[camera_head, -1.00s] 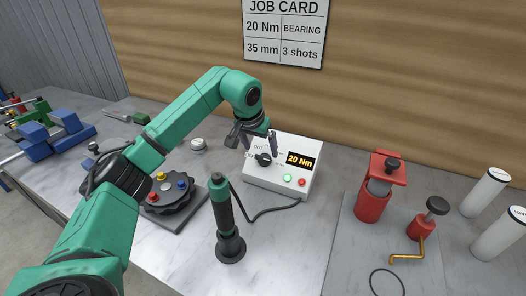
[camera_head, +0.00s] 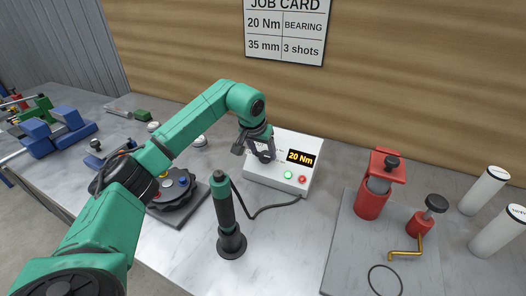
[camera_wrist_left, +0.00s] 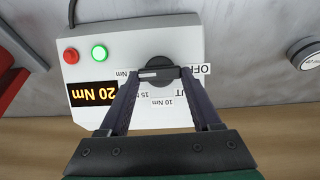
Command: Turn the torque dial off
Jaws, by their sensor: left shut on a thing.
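The torque dial is a black round knob on the front of a white control box (camera_head: 272,182). In the left wrist view the dial (camera_wrist_left: 158,60) sits between the fingertips of my left gripper (camera_wrist_left: 160,74), which is shut on it. In the head view my left gripper (camera_head: 262,154) largely covers the dial. Labels for OFF, 10 Nm and 15 Nm ring the dial, some partly hidden by the fingers. The box's display (camera_head: 300,158) reads 20 Nm, and its green button (camera_head: 288,175) is lit. My right gripper is not in view.
A black and green driver (camera_head: 228,220) stands in front of the box, its cable curving to it. A round fixture with coloured knobs (camera_head: 180,200) is to the left. A red press (camera_head: 375,190) and white cylinders (camera_head: 498,230) are to the right.

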